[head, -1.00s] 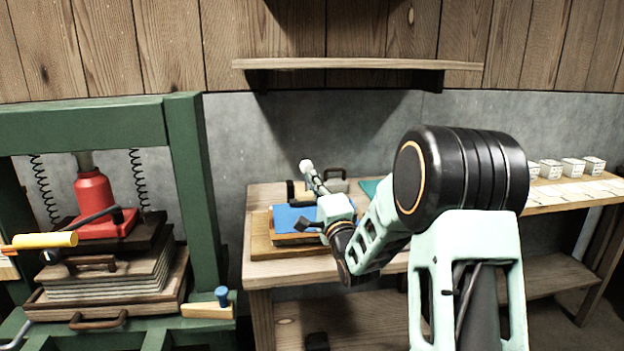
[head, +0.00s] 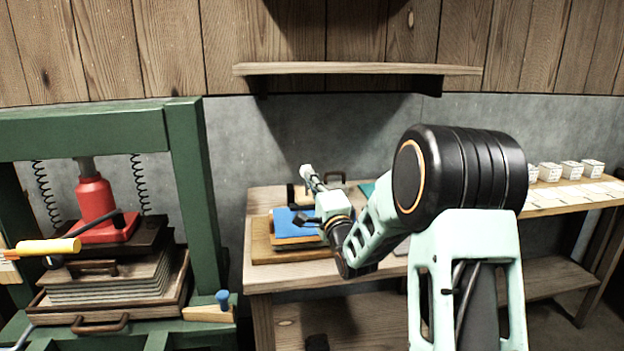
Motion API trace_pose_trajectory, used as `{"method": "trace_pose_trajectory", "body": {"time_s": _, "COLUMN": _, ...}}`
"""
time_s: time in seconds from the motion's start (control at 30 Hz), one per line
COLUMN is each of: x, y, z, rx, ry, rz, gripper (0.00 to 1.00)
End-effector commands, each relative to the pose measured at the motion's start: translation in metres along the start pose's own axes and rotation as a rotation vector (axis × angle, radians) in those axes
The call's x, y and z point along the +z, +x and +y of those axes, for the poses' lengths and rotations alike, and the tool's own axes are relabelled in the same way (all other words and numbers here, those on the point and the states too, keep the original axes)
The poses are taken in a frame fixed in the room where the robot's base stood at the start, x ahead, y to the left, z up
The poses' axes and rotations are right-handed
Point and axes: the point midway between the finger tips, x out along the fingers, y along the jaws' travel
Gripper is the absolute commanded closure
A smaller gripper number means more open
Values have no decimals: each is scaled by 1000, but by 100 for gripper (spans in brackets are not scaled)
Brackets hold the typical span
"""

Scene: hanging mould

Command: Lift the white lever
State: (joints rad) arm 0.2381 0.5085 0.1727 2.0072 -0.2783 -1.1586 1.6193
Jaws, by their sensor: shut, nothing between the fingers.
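A pale rod with a whitish knob at its top end (head: 307,171), which looks like the white lever, stands tilted up above the wooden table (head: 270,279) in the head view. Its lower end is hidden behind my wrist. My gripper (head: 302,220) is small and dark at the end of my arm. It is shut and empty, in front of and below the rod's tip, over the blue sheet (head: 288,225). I cannot tell whether it touches the rod or the sheet.
A green press (head: 187,160) with a red jack (head: 95,205) and a yellow handle (head: 48,247) stands left. A wooden shelf (head: 350,68) hangs on the back wall. Small white boxes (head: 570,169) stand at the right. A dark handle (head: 333,177) is behind my wrist.

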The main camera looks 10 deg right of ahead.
Motion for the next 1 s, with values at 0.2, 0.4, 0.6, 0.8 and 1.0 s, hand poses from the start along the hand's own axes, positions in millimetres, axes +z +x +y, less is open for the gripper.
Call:
{"method": "trace_pose_trajectory", "body": {"time_s": 0.2, "x": -1, "y": 3, "z": -4, "rx": 25, "ry": 4, "rz": 0, "gripper": 100}}
{"method": "trace_pose_trajectory", "body": {"time_s": 0.4, "x": -2, "y": 7, "z": -8, "rx": 57, "ry": 9, "rz": 1, "gripper": 100}}
{"method": "trace_pose_trajectory", "body": {"time_s": 0.6, "x": -4, "y": 15, "z": -18, "rx": 125, "ry": 20, "rz": 2, "gripper": 100}}
{"method": "trace_pose_trajectory", "body": {"time_s": 0.8, "x": -6, "y": 27, "z": -27, "rx": 237, "ry": 37, "rz": 2, "gripper": 100}}
{"method": "trace_pose_trajectory", "body": {"time_s": 1.0, "x": -7, "y": 41, "z": -32, "rx": 360, "ry": 57, "rz": 1, "gripper": 100}}
